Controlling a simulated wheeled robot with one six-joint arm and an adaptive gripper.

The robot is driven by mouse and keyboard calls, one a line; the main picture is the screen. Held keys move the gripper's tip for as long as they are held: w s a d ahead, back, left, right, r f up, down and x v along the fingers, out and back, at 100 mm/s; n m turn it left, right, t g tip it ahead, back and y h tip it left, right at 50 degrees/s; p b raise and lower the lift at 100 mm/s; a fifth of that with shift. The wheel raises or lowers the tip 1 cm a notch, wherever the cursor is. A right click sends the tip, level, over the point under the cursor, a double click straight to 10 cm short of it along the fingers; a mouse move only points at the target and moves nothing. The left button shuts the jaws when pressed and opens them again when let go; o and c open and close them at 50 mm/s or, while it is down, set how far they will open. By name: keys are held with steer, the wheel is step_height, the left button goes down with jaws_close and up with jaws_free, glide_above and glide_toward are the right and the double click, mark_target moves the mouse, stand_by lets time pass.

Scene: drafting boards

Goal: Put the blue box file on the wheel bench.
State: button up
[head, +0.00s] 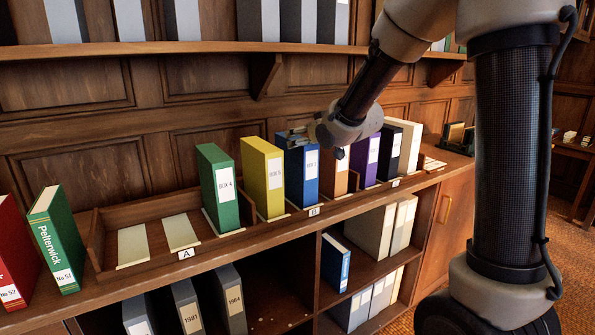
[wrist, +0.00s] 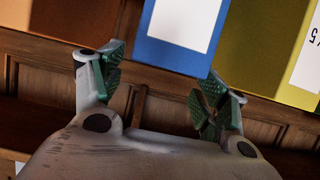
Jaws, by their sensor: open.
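The blue box file (head: 301,172) stands upright in the wooden rack on the counter, between the yellow and the orange box files. A white label is on its spine. My gripper (head: 297,137) is at its top in the head view, and partly hides it. In the wrist view my gripper (wrist: 162,84) is open, with the blue box file (wrist: 178,30) beyond and between its green-padded fingers. I cannot tell whether they touch it. Another blue file (head: 335,265) with a white label stands in the shelf below. I cannot make out the wheel bench.
Green (head: 219,188), yellow (head: 262,178), orange (head: 335,168) and purple (head: 366,158) box files stand close by in the rack. Two empty slots with pale bases lie at the rack's left (head: 181,232). An upper shelf (head: 150,50) runs above.

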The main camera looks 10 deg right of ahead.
steer(key=x, duration=0.3)
steer(key=shift+w+f, duration=0.15)
steer(key=shift+w, duration=0.15)
steer(key=shift+c, duration=0.2)
jaws_close()
